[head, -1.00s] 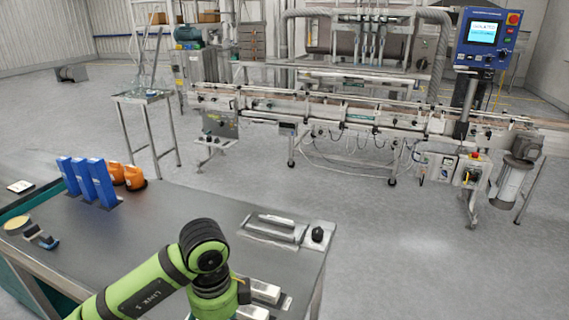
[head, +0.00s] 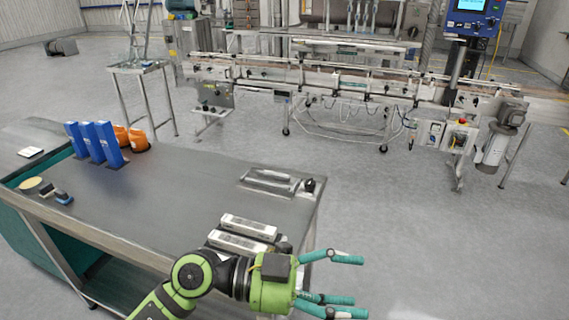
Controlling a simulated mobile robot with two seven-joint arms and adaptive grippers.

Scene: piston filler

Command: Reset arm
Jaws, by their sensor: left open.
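My left arm is green and black and comes in from the bottom of the head view. Its gripper (head: 350,284) has teal fingers that are spread apart and point right. It is open and empty, past the right front edge of the grey workbench (head: 180,205). Two pale bar-shaped parts (head: 248,226) lie on the bench just behind the wrist, partly hidden by it. My right gripper is not in view.
Blue upright blocks (head: 95,143) and orange containers (head: 137,138) stand at the bench's back left. A metal tray with a handle (head: 270,181) lies at the back right. The conveyor filling machine (head: 350,82) stands beyond open floor.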

